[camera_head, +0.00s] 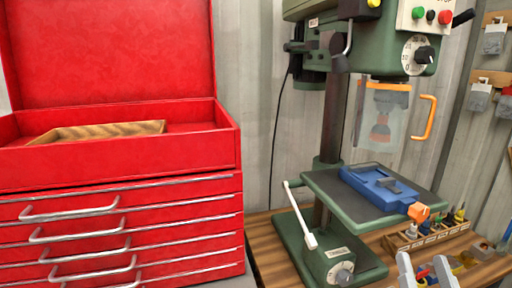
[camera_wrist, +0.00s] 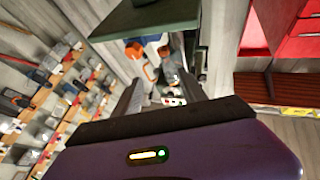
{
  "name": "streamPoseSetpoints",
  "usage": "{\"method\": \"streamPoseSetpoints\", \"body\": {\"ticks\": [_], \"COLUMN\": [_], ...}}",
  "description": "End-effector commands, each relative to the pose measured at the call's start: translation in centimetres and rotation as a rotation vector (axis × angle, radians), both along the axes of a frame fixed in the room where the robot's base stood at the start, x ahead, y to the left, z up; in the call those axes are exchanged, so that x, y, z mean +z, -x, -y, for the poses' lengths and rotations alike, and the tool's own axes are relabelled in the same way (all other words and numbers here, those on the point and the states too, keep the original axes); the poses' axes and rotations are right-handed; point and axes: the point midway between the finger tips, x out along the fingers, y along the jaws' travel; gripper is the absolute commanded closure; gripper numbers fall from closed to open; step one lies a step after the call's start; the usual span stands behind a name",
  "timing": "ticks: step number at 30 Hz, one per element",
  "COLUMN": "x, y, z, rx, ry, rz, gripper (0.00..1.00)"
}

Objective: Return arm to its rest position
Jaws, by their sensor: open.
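My gripper (camera_head: 424,264) shows at the bottom right edge of the head view, its two grey fingers pointing up and apart. It is open, and nothing is clamped between the fingers. In the wrist view the fingers of my gripper (camera_wrist: 157,88) spread apart, with blurred small objects beyond them. The rest of my arm is out of the head view. The gripper is in front of the workbench (camera_head: 272,236), low and to the right of the drill press base.
A green drill press (camera_head: 335,180) stands on the bench, with a blue vise (camera_head: 380,187) on its table. A red tool chest (camera_head: 120,150) with its lid up is at the left. A wooden rack (camera_head: 430,235) of small tools is close behind my gripper. Tools hang on the right wall.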

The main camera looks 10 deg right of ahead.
Motion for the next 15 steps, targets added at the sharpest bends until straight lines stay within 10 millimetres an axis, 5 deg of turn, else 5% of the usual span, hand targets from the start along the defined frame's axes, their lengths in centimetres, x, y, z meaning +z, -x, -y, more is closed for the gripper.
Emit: {"method": "streamPoseSetpoints", "body": {"ticks": [3, 15], "x": [-3.7, -12.8], "y": [2.8, 13.7], "z": [-2.5, -9.4], "rx": [0.030, 0.155], "ry": [-0.017, -0.019], "rz": [-0.076, -0.382], "gripper": [0.51, 0.51]}}
